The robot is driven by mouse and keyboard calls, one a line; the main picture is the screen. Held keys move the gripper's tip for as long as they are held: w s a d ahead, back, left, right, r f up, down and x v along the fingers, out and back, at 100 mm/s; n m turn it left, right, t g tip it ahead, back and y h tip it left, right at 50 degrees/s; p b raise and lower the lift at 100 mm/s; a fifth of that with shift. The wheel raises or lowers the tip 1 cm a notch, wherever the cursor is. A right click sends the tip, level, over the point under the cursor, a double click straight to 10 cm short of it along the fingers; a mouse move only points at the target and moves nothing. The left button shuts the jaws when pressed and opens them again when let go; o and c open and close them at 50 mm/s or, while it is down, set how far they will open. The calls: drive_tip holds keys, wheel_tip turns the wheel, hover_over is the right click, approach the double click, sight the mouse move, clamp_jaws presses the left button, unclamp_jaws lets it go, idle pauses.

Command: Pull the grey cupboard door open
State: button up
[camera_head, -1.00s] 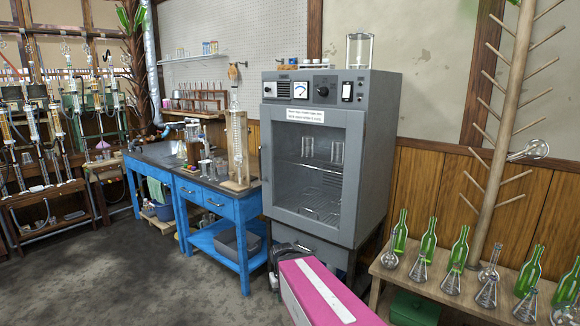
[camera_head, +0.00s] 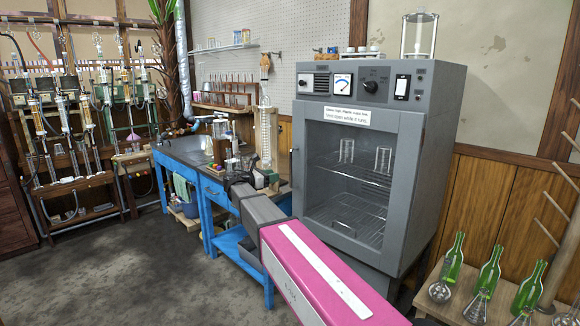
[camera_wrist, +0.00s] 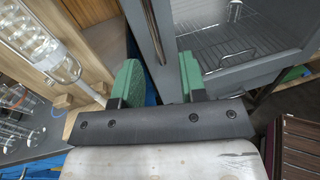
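The grey cupboard (camera_head: 445,170) stands right of the blue bench in the head view. Its grey door (camera_head: 308,205), with a glass window, looks shut; it also shows in the wrist view (camera_wrist: 173,28). A thin vertical handle bar (camera_wrist: 155,32) runs along the door's left side in the wrist view. My gripper (camera_head: 238,168) is left of the door's left edge in the head view. In the wrist view its two green-padded fingers (camera_wrist: 160,80) are apart with nothing clamped between them. The bar lies ahead of the gap; I cannot tell if it touches a finger.
The blue bench (camera_head: 208,212) with a sink and glassware is close left of my gripper. A glass column on a wooden stand (camera_wrist: 45,45) is near the left finger. Green bottles (camera_head: 488,272) stand on a low bench at right. Grey floor (camera_head: 110,275) is open at left.

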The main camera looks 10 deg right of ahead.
drive_tip(key=shift+n, duration=0.3)
drive_tip(key=x, duration=0.3)
drive_tip(key=r+x, duration=0.1)
drive_tip(key=x, duration=0.3)
drive_tip(key=w+x, duration=0.1)
drive_tip(key=x, duration=0.2)
drive_tip(key=shift+r, duration=0.2)
drive_tip(key=shift+c, duration=0.4)
clamp_jaws()
